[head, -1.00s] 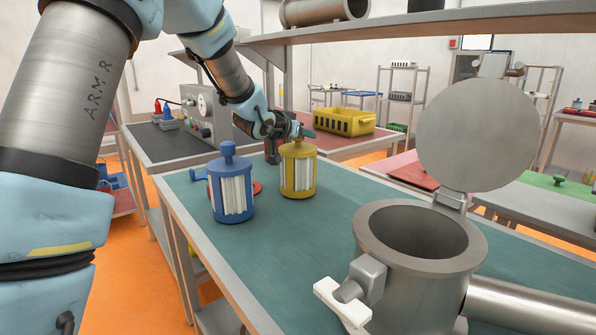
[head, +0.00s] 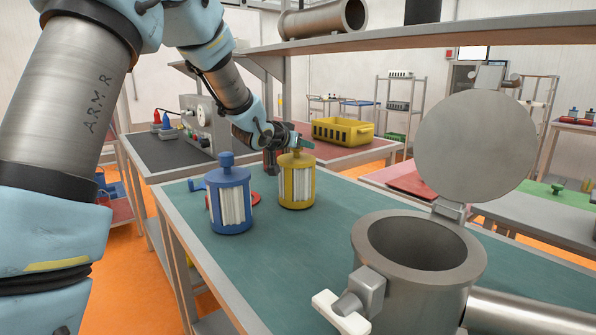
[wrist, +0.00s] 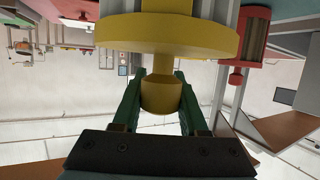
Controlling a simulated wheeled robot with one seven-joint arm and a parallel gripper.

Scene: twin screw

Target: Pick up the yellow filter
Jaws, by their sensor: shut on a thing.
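The yellow filter (head: 297,186) stands upright at the far side of the green-topped bench, with white pleats between its yellow end caps. My gripper (head: 299,146) is at its top knob, reaching in from behind and the left. In the wrist view, my gripper (wrist: 160,98) has its green fingers on both sides of the yellow filter's knob (wrist: 161,95), shut on it. The filter's wide yellow cap (wrist: 140,35) fills the top of that view. I cannot see a gap under the filter.
A blue filter (head: 230,199) stands left of the yellow one, with a red part (head: 257,199) partly hidden behind it. A grey metal housing (head: 420,290) with its round lid (head: 475,148) raised is at the front right. The bench (head: 315,255) is clear between them.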

